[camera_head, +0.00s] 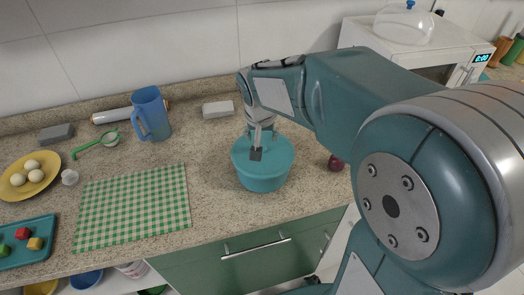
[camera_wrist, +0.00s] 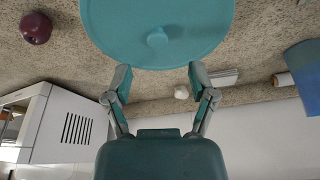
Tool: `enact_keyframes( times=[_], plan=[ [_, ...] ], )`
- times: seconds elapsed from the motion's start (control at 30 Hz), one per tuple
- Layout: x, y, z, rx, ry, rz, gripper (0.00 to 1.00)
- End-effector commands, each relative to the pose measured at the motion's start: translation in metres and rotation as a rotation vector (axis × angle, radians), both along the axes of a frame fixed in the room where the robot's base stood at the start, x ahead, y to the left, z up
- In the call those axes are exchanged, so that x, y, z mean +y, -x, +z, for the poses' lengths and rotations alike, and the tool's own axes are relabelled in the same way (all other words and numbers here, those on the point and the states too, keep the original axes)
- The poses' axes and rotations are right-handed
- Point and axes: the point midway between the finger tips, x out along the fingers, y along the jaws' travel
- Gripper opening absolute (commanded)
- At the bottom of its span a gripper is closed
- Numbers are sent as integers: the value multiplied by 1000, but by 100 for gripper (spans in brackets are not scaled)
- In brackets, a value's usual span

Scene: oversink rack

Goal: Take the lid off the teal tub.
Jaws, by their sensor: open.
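The teal tub (camera_head: 262,182) stands upright on the speckled counter with its round teal lid (camera_head: 278,150) on top. In the wrist view the lid (camera_wrist: 120,35) fills the top middle, and its small round knob (camera_wrist: 157,38) shows near the lower part of the disc. My gripper (camera_head: 256,153) is over the lid in the head view and hides part of it. In the wrist view my gripper (camera_wrist: 158,72) has its two fingers spread wide and nothing between them. The fingertips are close to the lid's edge; I cannot tell whether they touch it.
A dark red onion-like ball (camera_head: 335,163) lies right of the tub. A green checked cloth (camera_head: 133,207) lies left, with a blue jug (camera_head: 151,113) behind it. A white block (camera_head: 218,109) sits near the wall. A white microwave (camera_head: 385,45) stands back right.

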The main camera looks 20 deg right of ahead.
Motion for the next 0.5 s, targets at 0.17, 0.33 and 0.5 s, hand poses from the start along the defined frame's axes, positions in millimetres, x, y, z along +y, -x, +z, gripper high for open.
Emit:
enact_keyframes(
  times=[0.17, 0.33, 0.5],
  plan=[
    [-2, -2, -18, 3, 0, 0, 73],
    [-5, -8, -44, 4, 1, 0, 73],
    [-6, -11, -54, 0, 0, 1, 73]
  ],
)
